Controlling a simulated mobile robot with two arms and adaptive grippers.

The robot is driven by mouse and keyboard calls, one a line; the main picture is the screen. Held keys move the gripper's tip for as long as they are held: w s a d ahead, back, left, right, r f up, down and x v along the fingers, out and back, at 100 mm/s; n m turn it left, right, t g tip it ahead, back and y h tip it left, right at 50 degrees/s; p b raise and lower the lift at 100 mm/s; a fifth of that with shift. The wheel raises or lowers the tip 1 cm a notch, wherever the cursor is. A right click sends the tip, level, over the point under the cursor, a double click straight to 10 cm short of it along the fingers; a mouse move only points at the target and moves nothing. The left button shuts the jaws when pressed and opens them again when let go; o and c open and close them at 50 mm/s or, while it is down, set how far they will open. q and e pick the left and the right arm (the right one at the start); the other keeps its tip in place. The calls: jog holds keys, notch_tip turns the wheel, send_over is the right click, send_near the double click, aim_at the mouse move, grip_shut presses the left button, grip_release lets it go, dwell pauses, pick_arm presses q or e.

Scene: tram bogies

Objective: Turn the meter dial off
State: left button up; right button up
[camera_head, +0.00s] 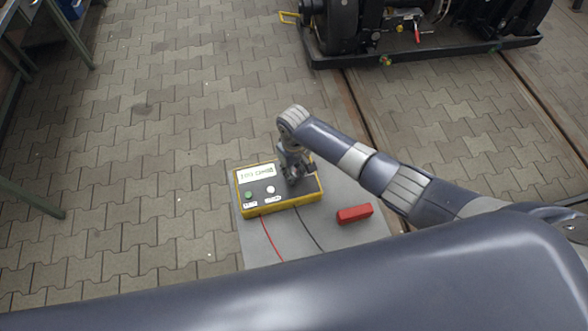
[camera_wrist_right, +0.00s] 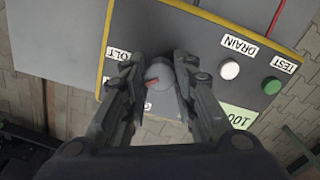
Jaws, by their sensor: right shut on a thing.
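The meter (camera_head: 280,204) is a dark grey box with a yellow edge, lying on a grey tabletop. In the right wrist view its panel (camera_wrist_right: 200,35) shows upside down. The round grey dial (camera_wrist_right: 159,72) with a red mark sits between the fingers of my right gripper (camera_wrist_right: 160,80), which is shut on it. A "VOLT" label is beside the dial; other labels there are partly hidden by the fingers. In the head view my right gripper (camera_head: 297,178) reaches down onto the right part of the meter and hides the dial. My left gripper is not in view.
The meter has a pale display (camera_head: 256,173), a green button (camera_head: 248,194) and a white button (camera_head: 270,190). Red and black leads run from its front edge. A red block (camera_head: 354,213) lies to its right on the tabletop (camera_head: 345,240). A bogie (camera_head: 400,30) stands behind on rails.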

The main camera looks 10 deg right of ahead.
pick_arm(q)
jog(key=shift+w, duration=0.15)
pick_arm(e)
jog(key=shift+n, duration=0.5)
jog(key=shift+n+p, duration=0.3)
jog(key=shift+n, duration=0.3)
jog(key=n, duration=0.3)
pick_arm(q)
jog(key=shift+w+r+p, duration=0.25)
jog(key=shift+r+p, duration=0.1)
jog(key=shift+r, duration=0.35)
pick_arm(e)
jog(key=shift+n, duration=1.9)
jog(key=o, duration=1.1)
jog(key=shift+c, duration=0.2)
